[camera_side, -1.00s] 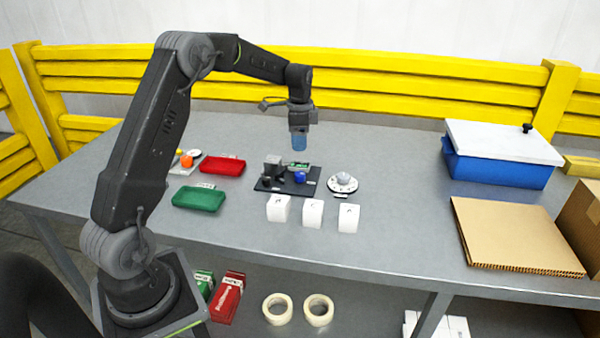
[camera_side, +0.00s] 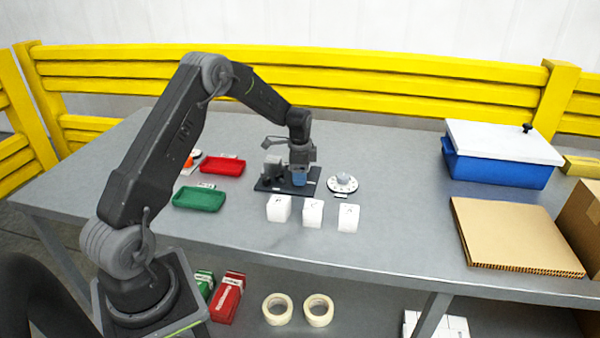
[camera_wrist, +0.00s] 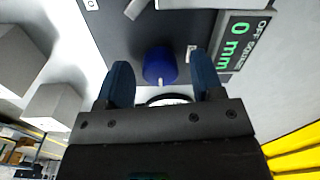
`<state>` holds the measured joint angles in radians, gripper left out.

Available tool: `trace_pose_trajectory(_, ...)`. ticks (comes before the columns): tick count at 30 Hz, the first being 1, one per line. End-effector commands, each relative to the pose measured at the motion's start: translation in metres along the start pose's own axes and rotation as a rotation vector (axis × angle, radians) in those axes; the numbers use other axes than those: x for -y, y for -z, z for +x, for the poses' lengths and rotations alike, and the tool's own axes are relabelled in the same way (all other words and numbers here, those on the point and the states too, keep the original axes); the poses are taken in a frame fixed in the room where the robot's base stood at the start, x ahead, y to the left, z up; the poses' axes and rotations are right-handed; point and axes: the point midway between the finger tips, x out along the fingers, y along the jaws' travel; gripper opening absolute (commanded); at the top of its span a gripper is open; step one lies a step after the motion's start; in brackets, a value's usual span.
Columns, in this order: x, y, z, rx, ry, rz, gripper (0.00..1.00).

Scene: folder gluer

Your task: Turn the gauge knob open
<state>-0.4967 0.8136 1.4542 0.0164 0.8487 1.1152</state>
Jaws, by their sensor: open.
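The gauge knob (camera_wrist: 160,66) is blue and round with a pale pointer mark, and it shows in the wrist view on the dark gauge plate (camera_wrist: 108,35). The gauge display (camera_wrist: 238,45) beside it reads "0 mm" in green, with more text partly legible. My gripper (camera_wrist: 162,80) is open, with one blue finger on each side of the knob; I cannot tell whether they touch it. In the side view my gripper (camera_side: 299,181) is low over the gauge plate (camera_side: 268,188) and hides the knob.
Several white boxes (camera_side: 312,213) stand in front of the plate. A white dial (camera_side: 343,183) sits to its right. Red (camera_side: 222,165) and green (camera_side: 199,198) trays lie to the left. A blue bin (camera_side: 500,165) and cardboard sheets (camera_side: 515,235) are far right, with bare table between.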

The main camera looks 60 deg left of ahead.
Motion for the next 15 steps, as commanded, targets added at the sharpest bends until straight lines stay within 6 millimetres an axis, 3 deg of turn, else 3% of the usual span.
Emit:
trace_pose_trajectory(2, 0.0, 0.0, -0.0002, 0.0, 0.0, 0.0, 0.57)
trace_pose_trajectory(15, 0.0, 0.0001, -0.0007, 0.0, 0.0, 0.0, 0.15)
